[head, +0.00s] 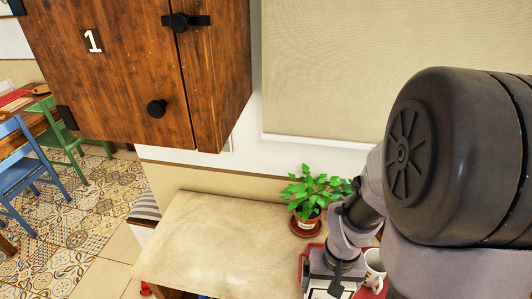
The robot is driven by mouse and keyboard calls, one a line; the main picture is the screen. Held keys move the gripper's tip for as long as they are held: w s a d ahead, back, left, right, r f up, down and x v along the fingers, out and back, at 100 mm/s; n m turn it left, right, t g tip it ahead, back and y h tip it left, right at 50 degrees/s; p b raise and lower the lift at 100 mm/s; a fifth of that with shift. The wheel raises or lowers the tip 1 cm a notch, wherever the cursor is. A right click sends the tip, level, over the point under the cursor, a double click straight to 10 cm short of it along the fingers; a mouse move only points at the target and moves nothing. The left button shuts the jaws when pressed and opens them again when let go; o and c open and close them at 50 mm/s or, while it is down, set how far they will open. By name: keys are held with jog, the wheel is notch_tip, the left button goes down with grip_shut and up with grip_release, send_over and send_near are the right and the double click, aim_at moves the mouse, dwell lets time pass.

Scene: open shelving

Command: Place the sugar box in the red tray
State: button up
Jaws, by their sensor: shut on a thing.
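My gripper (336,287) is at the bottom edge of the head view, pointing down over the red tray. It is shut on a pale, mostly white thing (319,294), which I take to be the sugar box; only its top part shows and the frame edge cuts off the rest. The red tray (301,268) shows as a red rim left of my gripper, with more red to the right. I cannot tell whether the box touches the tray floor. My arm hides much of the tray.
A white mug (374,268) stands close to the right of my gripper. A potted plant (310,205) on a saucer stands behind the tray. The pale countertop (215,240) to the left is clear. A wooden cabinet (130,75) marked 1 hangs above at left.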

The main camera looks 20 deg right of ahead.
jog(key=w+d+f+b, duration=0.1)
jog(key=w+d, duration=0.1)
jog(key=w+d+f+b, duration=0.1)
jog(key=w+d+f, duration=0.1)
jog(key=w+d, duration=0.1)
jog(key=w+d+f+b, duration=0.1)
jog(key=w+d+f, duration=0.1)
jog(key=shift+w+d+b, duration=0.15)
jog(key=shift+d+b, duration=0.2)
jog(key=shift+b, duration=0.05)
jog(key=shift+r, duration=0.15)
